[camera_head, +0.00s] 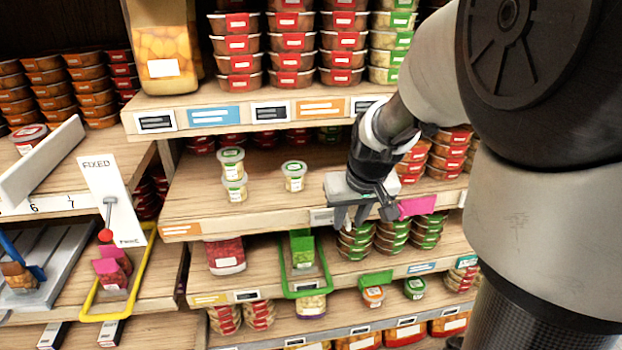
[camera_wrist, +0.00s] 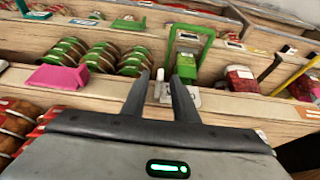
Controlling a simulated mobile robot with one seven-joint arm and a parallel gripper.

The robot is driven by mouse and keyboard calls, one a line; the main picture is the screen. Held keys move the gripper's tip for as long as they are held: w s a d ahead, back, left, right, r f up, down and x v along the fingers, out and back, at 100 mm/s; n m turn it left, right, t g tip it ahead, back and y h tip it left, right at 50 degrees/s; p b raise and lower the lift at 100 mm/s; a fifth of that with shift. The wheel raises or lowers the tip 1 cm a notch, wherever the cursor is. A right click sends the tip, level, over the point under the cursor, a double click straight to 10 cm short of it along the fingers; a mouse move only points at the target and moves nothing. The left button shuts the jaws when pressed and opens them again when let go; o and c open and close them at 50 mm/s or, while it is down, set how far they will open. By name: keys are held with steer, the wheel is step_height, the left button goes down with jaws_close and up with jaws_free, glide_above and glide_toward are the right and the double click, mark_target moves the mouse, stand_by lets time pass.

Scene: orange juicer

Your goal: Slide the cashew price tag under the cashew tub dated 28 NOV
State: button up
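Two small pale tubs with green-marked lids stand stacked (camera_head: 233,175) on the middle shelf. A similar single tub (camera_head: 294,176) stands to their right. I cannot read the dates or names on them. My gripper (camera_head: 352,218) is at the front edge of this shelf, right of and in front of the single tub, fingers pointing down and outward. In the wrist view its two fingers (camera_wrist: 161,78) are apart. A small whitish tag (camera_wrist: 190,97) on the shelf edge shows by the fingers; it also appears beside the gripper in the head view (camera_head: 322,216). Its text is unreadable.
A pink tag (camera_head: 417,205) sits on the shelf edge right of my gripper. Stacked green-lidded tubs (camera_head: 391,236) and a green frame (camera_head: 304,264) are on the shelf below. The middle shelf has bare wood around the small tubs.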

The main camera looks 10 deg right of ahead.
jaws_close()
stand_by(1.4)
